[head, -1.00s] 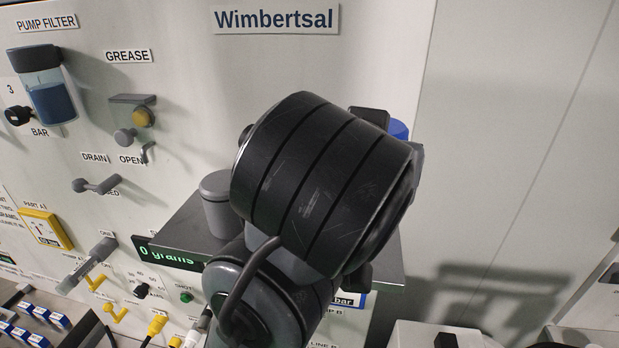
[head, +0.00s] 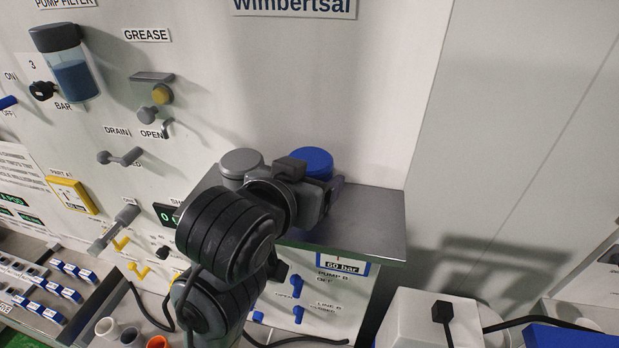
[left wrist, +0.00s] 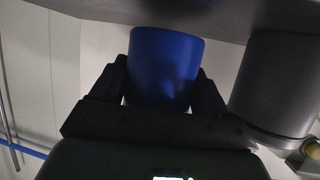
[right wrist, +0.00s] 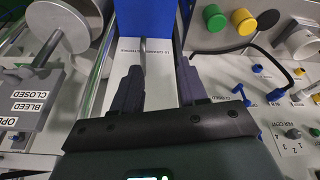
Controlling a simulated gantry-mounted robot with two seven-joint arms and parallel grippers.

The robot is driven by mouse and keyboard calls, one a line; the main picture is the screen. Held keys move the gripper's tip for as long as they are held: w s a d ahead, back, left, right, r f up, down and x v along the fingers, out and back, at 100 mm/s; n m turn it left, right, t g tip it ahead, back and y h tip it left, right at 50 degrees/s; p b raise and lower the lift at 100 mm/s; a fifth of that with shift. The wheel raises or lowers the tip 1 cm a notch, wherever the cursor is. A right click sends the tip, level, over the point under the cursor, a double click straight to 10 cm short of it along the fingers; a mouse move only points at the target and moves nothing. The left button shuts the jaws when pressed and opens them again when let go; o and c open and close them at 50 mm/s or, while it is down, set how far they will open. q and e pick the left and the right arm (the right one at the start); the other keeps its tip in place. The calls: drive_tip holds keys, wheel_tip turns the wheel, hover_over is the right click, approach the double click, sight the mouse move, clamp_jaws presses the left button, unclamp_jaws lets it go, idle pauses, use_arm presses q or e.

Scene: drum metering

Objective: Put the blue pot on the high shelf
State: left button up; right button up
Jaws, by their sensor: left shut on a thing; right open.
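The blue pot (head: 312,160) is at the high shelf (head: 375,225), with its blue lid showing behind my left gripper (head: 316,184). In the left wrist view the blue pot (left wrist: 165,65) sits between both fingers of the left gripper (left wrist: 164,85), which is shut on it. One end of the pot meets the dark shelf (left wrist: 225,15) in that view; I cannot tell whether it touches or hovers just above. My left arm hides part of the pot and shelf in the head view. My right gripper (right wrist: 158,85) is open and empty in the right wrist view.
A grey pot (head: 241,162) stands on the shelf left of the blue pot, a small gap apart. The shelf's right part is bare. The panel behind carries a pump filter jar (head: 70,65) and a grease fitting (head: 155,92). A white box (head: 425,318) is at lower right.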

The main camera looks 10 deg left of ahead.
use_arm(q)
drive_tip(key=shift+f, duration=0.5)
drive_tip(key=shift+f, duration=0.1)
drive_tip(key=shift+f, duration=0.15)
drive_tip(key=o, duration=1.2)
